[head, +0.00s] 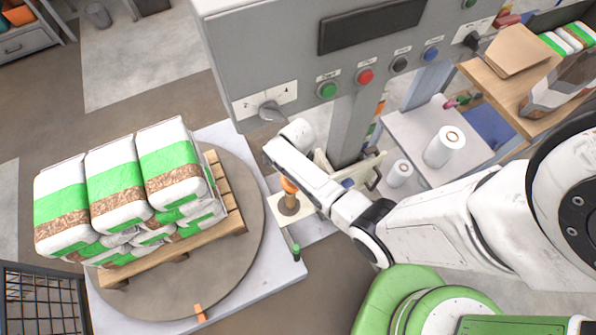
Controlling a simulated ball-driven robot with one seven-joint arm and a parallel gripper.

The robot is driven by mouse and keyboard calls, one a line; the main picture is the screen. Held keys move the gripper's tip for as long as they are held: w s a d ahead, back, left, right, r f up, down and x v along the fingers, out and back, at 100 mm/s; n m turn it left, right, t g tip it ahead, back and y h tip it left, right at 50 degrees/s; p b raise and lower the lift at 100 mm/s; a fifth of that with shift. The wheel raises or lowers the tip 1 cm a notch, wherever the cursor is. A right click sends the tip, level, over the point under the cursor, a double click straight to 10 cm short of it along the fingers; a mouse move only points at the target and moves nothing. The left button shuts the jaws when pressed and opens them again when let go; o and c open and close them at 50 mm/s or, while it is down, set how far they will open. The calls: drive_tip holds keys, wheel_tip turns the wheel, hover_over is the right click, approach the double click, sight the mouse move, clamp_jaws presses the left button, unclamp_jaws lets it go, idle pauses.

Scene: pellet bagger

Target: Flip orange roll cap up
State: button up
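The orange roll cap (290,186) shows in the head view on top of a short brown roll core (288,204). The core stands on a pale plate (278,215) between the pallet turntable and the machine's column. My white arm reaches in from the right, and its end link passes just above and right of the cap in the picture, covering part of that area. My gripper's fingers do not show; the end of my arm hides them. I cannot tell whether they touch the cap, nor exactly how the cap is turned.
A round turntable (252,240) at left carries a pallet (228,192) of stacked white-green bags (116,182). A grey control panel (290,50) with buttons hangs above. A black wire cage (42,300) is at lower left.

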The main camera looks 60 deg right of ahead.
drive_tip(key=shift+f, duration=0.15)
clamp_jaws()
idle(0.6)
